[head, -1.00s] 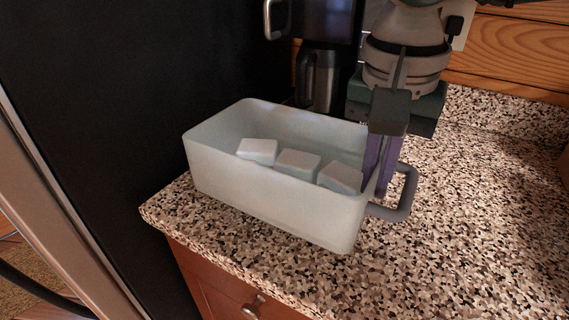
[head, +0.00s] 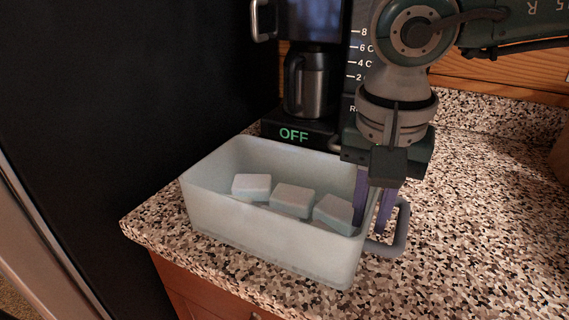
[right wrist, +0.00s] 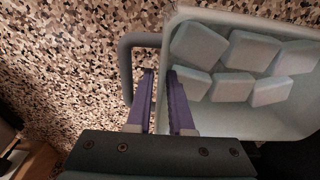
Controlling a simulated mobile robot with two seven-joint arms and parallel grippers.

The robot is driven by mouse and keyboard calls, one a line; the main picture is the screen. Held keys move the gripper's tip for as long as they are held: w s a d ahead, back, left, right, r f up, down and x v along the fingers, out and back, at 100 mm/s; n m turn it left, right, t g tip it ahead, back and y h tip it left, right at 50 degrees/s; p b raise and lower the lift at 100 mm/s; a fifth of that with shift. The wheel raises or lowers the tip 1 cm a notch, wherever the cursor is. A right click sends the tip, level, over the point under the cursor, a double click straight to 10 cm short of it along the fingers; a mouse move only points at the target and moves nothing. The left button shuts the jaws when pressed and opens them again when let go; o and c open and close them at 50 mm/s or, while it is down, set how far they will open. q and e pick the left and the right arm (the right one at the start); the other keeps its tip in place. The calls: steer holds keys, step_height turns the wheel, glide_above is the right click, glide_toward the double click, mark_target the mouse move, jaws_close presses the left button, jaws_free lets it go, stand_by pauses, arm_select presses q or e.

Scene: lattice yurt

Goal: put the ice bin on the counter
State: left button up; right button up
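The ice bin (head: 265,236) is a pale, translucent open box on the speckled counter (head: 470,230), near its left front corner. Several whitish ice blocks (head: 291,199) lie in it; they also show in the right wrist view (right wrist: 232,89). A grey handle (head: 402,228) is on its right end. My right gripper (head: 374,228) points down at that end, one purple finger inside the wall and one outside, between wall and handle. The fingers look slightly apart around the rim; contact is hard to judge. The right wrist view shows them (right wrist: 159,72) straddling the wall. My left gripper is out of view.
A coffee machine with a steel carafe (head: 308,84) and a green "OFF" display (head: 294,134) stands behind the bin. A tall black panel (head: 130,90) rises at the left. The counter to the right is clear. A wooden drawer front is below.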

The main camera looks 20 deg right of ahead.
steer(key=shift+o, duration=1.1)
steer(key=r, duration=0.8)
steer(key=s+a+r, duration=0.1)
steer(key=r, duration=0.3)
steer(key=shift+a+r, duration=0.1)
steer(key=shift+r, duration=0.05)
